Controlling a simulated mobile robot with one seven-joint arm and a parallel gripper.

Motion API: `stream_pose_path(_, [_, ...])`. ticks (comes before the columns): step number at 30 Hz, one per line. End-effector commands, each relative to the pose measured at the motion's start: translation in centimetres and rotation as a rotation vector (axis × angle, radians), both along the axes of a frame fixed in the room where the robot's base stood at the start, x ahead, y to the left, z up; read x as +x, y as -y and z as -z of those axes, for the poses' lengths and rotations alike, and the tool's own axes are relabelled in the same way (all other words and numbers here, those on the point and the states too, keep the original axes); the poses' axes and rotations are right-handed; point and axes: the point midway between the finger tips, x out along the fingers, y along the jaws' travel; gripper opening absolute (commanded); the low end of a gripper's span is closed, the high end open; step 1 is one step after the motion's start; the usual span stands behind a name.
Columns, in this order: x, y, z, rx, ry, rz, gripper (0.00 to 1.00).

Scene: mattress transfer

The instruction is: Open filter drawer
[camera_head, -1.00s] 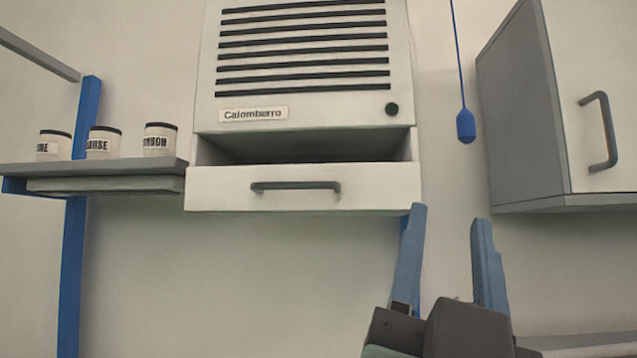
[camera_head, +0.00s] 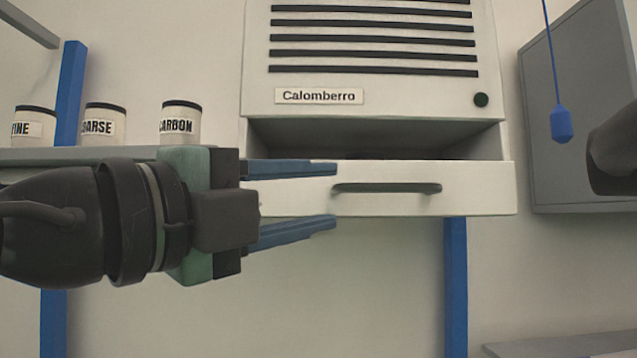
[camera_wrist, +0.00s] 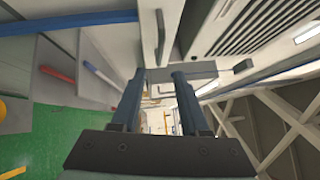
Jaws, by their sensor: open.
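The filter drawer (camera_head: 290,188) is a white front under the Calomberro unit (camera_head: 385,90), with a dark gap above it showing it partly out. Its grey bar handle (camera_head: 386,188) lies horizontally across the front. My gripper (camera_head: 335,195) comes in from the left, lying sideways, with its blue fingers open and empty. In the head view the fingertips overlap the left part of the drawer front, one above and one below the handle's height, near the handle's left end. Contact cannot be told. My gripper also shows in the wrist view (camera_wrist: 158,75).
A shelf with several labelled jars (camera_head: 181,122) is at the left, behind my arm.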

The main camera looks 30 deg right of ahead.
Motion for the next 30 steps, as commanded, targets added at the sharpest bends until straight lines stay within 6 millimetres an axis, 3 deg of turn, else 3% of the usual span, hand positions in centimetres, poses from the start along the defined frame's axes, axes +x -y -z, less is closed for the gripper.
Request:
stream_pose_path(18, [2.4,10.6,-1.8,-0.001,-0.004,0.001,0.45])
stream_pose_path(30, [2.8,12.1,-1.5,-0.003,-0.003,-0.001,0.45])
